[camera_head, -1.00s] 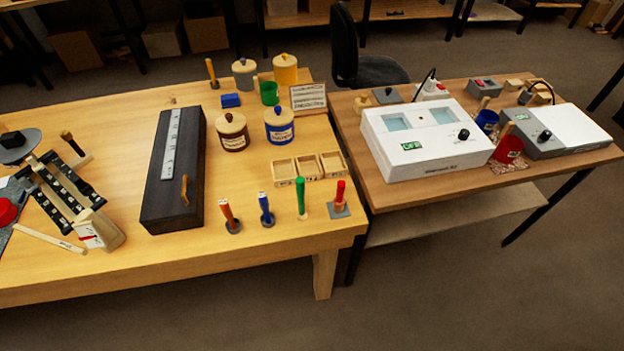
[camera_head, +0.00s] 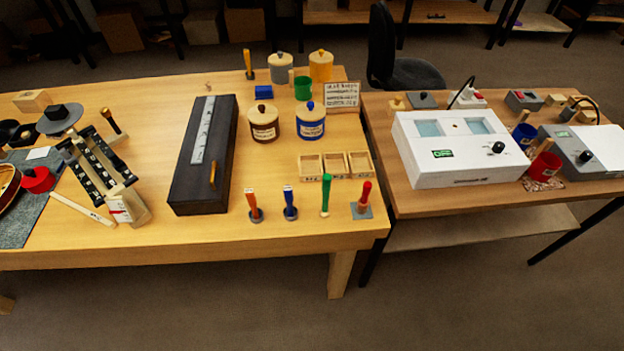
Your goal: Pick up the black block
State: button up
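A small black block (camera_head: 57,111) sits on a round grey plate (camera_head: 70,120) at the left of the wooden bench. My gripper is not in view.
A long dark case (camera_head: 183,190) lies mid-bench. Lidded jars, small wooden trays (camera_head: 310,167) and several coloured-handled tools stand to its right. A grey mat (camera_head: 40,222) with a red round thing (camera_head: 38,180) lies at left.

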aim_at(53, 112)
jog(key=u, duration=1.25)
jog(key=i+j+z, duration=0.1)
jog(key=i+j, duration=0.25)
jog(key=i+j+z, duration=0.1)
jog(key=i+j, duration=0.5)
jog(key=j, duration=0.2)
jog(key=i+j+z, duration=0.15)
jog(key=i+j, duration=0.15)
jog(key=i+j+z, duration=0.1)
jog(key=i+j, duration=0.15)
jog(key=j, duration=0.25)
jog(key=i+j+z, duration=0.1)
jog(key=i+j, duration=0.2)
jog(key=j, duration=0.2)
jog(key=i+j+z, duration=0.1)
jog(key=i+j, duration=0.15)
jog(key=j, duration=0.2)
jog(key=i+j, duration=0.2)
jog(key=j, duration=0.3)
jog(key=z, duration=0.05)
